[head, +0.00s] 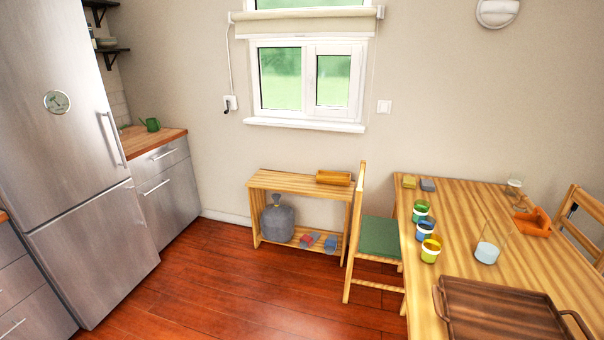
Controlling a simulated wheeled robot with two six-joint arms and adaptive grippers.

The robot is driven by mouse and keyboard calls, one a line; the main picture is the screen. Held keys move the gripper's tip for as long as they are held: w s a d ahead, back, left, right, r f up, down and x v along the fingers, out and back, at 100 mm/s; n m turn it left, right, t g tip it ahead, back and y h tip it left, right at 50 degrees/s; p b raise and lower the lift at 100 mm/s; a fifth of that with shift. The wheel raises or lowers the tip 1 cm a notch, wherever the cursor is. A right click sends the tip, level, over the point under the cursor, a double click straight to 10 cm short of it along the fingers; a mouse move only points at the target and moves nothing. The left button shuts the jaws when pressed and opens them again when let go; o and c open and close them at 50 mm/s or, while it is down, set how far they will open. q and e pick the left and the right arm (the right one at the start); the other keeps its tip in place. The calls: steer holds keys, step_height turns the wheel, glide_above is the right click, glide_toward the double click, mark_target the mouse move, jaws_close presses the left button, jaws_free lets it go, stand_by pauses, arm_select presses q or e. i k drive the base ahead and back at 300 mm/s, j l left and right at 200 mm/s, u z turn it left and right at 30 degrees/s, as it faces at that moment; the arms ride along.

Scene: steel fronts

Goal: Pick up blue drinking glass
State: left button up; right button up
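A see-through glass with a pale blue lower part (487,252) stands upright on the wooden table (465,205) at the right of the head view. It is behind the brown tray (500,312) and right of several small pots. Neither of my grippers is in view, and nothing touches either glass.
Small pots with coloured contents (431,251) line the table's left side. An orange object (533,222) lies at right. A chair with a green seat (379,236) stands against the table's left edge. A low wooden shelf (286,183) is by the wall. Red floor (240,285) is clear before the fridge (70,130).

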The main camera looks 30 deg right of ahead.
mark_target(424, 229)
steer(key=i+z, duration=0.3)
steer(key=i, duration=0.15)
steer(key=i+j+z, duration=0.1)
steer(key=i+z, duration=0.25)
steer(key=i+j+z, duration=0.3)
steer(key=i, duration=0.2)
